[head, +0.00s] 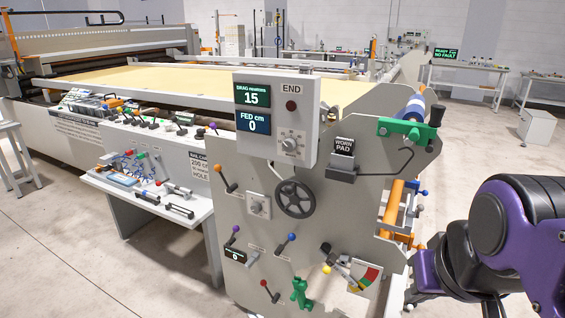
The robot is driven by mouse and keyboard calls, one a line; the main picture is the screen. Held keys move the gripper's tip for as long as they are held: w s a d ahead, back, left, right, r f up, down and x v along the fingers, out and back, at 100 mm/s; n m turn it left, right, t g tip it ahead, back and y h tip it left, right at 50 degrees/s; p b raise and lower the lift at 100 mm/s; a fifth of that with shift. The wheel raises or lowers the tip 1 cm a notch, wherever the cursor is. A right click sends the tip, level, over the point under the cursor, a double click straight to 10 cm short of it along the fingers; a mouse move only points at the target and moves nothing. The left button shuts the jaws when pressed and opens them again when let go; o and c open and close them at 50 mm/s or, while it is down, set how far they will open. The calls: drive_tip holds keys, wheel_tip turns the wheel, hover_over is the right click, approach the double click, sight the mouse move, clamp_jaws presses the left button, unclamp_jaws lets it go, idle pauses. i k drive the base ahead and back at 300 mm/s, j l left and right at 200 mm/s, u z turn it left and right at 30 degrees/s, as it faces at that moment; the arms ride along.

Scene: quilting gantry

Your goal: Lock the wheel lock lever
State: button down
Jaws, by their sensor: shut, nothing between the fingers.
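A black handwheel (295,198) is on the grey machine panel, under the display box. No label naming a wheel lock lever is readable. Levers near the wheel include an orange-knobbed one (225,179) at its upper left and a blue-knobbed one (285,244) just below it. A purple-knobbed lever (234,236) is lower left, and a red-knobbed one (269,291) is near the bottom. I cannot tell which locks the wheel. My gripper (411,300) is at the lower right, shut and empty, apart from these levers. My purple arm partly hides it.
The display box (276,118) juts out above the wheel. A green clamp (405,132) and a bent black arm (385,168) stick out at the upper right. A green handle (301,293) and a coloured gauge (365,277) sit low. A side shelf (150,203) holds tools.

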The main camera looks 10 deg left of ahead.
sight(217, 168)
drive_tip(key=i+j, duration=0.15)
drive_tip(key=j, duration=0.2)
drive_tip(key=i+j, duration=0.2)
drive_tip(key=j, duration=0.15)
drive_tip(key=i+j, duration=0.15)
drive_tip(key=j, duration=0.25)
drive_tip(key=i+j, duration=0.15)
drive_tip(key=j, duration=0.2)
drive_tip(key=i+j, duration=0.2)
drive_tip(key=j, duration=0.15)
drive_tip(key=i+j, duration=0.15)
drive_tip(key=j, duration=0.2)
drive_tip(key=i+j, duration=0.2)
drive_tip(key=j, duration=0.15)
drive_tip(key=i+j, duration=0.15)
drive_tip(key=j, duration=0.25)
drive_tip(key=k+l+u, duration=0.2)
drive_tip(key=k, duration=0.15)
drive_tip(key=k+u, duration=0.2)
drive_tip(key=k, duration=0.15)
drive_tip(key=i+j+z, duration=0.2)
drive_tip(key=i, duration=0.15)
drive_tip(key=i+z, duration=0.25)
drive_tip(key=i, duration=0.1)
